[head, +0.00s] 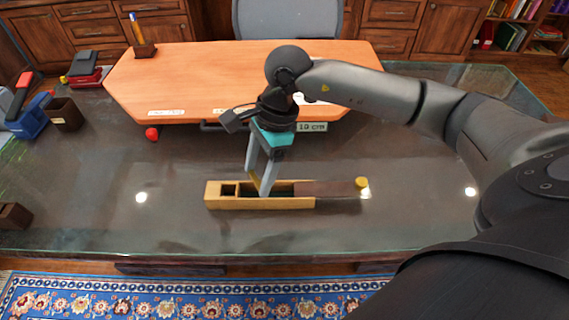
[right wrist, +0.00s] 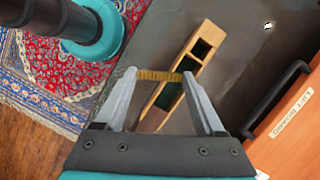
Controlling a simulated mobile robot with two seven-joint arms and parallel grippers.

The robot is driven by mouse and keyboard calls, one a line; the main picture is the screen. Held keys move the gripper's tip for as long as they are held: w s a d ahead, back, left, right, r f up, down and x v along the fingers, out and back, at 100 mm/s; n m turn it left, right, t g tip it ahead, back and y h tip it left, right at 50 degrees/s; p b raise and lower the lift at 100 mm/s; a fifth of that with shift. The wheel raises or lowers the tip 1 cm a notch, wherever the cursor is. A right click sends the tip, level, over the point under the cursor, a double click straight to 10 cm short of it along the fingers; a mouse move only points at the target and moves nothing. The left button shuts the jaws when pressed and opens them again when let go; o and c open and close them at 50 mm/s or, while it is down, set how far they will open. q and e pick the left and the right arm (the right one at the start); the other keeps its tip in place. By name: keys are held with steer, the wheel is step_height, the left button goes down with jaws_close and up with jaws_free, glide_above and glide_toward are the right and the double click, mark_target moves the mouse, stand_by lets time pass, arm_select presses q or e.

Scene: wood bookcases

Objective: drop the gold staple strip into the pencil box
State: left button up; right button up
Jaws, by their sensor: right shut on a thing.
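The pencil box (head: 230,204) is a long, narrow wooden box on the glass desk top. Its brown lid (head: 325,188) is slid out to the right, so the left part stands open, with a small compartment at the left end and a longer green-lined one beside it. My right gripper (head: 258,185) points down over the open part. In the right wrist view, the gold staple strip (right wrist: 160,75) spans between its two fingertips, and the box (right wrist: 209,30) shows beyond it. I cannot tell the exact height of the strip above the box. My left gripper is not in view.
A raised orange wooden board (head: 230,75) with a dark handle lies behind the box. The glass around the box is mostly clear.

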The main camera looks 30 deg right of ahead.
mark_target(285, 182)
steer(key=d+f+m+t+b, duration=0.1)
steer(key=d+f+m, duration=0.1)
steer(key=f+m, duration=0.1)
steer(key=w+d+f+m+t+h+b, duration=0.1)
steer(key=d+f+m, duration=0.1)
steer(key=m, duration=0.4)
steer(key=d+f+m+t+h+b, duration=0.1)
steer(key=d+f+m, duration=0.1)
steer(key=f+m, duration=0.1)
steer(key=shift+w+d+f+m+b, duration=0.15)
steer(key=shift+d+f+m+b, duration=0.25)
steer(key=shift+m, duration=0.3)
steer(key=shift+f+b, duration=0.3)
steer(key=shift+f, duration=0.2)
steer(key=o, duration=1.3)
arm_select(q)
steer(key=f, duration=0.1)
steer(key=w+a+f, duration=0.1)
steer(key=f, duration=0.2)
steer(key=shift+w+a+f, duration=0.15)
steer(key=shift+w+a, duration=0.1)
